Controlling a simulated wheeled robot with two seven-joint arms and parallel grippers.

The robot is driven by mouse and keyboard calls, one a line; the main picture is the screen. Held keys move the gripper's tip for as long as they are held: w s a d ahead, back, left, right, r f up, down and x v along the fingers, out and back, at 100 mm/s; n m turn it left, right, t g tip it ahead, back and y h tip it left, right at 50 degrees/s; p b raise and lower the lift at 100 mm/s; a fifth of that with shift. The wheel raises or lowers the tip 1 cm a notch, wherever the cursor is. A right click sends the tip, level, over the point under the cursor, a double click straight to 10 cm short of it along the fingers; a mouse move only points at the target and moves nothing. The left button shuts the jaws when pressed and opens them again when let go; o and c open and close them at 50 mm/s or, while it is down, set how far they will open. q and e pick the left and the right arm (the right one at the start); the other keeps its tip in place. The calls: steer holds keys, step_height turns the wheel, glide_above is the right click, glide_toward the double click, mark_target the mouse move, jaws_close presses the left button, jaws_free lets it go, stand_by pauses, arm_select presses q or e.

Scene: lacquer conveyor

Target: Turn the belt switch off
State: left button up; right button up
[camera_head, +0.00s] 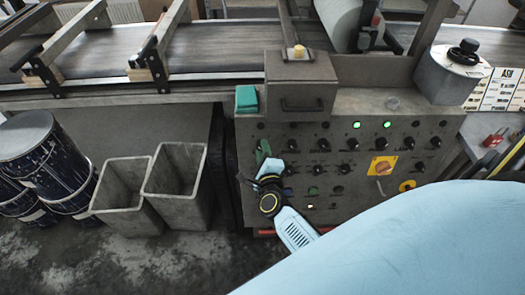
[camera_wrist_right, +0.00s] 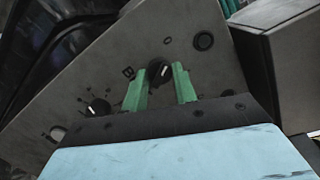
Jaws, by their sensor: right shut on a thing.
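My right gripper (camera_head: 262,153) is at the panel's upper left. In the right wrist view its green fingers (camera_wrist_right: 158,80) are on either side of a black knob (camera_wrist_right: 158,72) and shut on it. The knob's white mark tilts up and slightly right, roughly toward an "O" label; a "B"-like label is at its left. In the head view the gripper hides this knob. My left gripper is out of view.
Another knob (camera_wrist_right: 98,107) and a round black button (camera_wrist_right: 203,41) are near the held one. A grey box (camera_head: 300,85) and a teal block (camera_head: 246,98) are above the panel. Two open bins (camera_head: 175,190) and dark drums (camera_head: 45,160) stand left. The conveyor belt (camera_head: 220,45) runs behind.

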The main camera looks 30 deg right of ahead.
steer(key=o, duration=1)
steer(key=shift+c, duration=0.2)
steer(key=f+v, duration=0.1)
steer(key=v, duration=1.2)
steer(key=shift+s+r+p, duration=0.2)
steer(key=shift+r+p, duration=0.15)
steer(key=shift+r, duration=0.15)
steer(key=shift+a, duration=0.1)
steer(key=s+a+f+n+g+y, duration=0.2)
steer(key=s+f+n+y, duration=0.1)
steer(key=f+n, duration=0.35)
steer(key=s+a+f+n+g+y, duration=0.25)
steer(key=f+n, duration=0.25)
steer(key=f, duration=0.3)
steer(key=s+a+f+n+g+y, duration=0.1)
steer(key=s+a+f+n+y, duration=0.15)
steer(key=f+n, duration=0.4)
steer(key=s+d+f+n+g, duration=0.3)
steer(key=s+f+n, duration=0.1)
steer(key=s, duration=0.4)
steer(key=s+d+f+n+g+h, duration=0.1)
steer(key=s+d+f+n+g, duration=0.1)
steer(key=s+f, duration=0.3)
steer(key=s+d+f+n+g, duration=0.3)
steer(key=s+f+n+g, duration=0.1)
steer(key=s, duration=0.7)
steer(key=shift+d+f+n, duration=0.3)
steer(key=shift+f+n, duration=0.45)
steer(key=shift+n, duration=0.05)
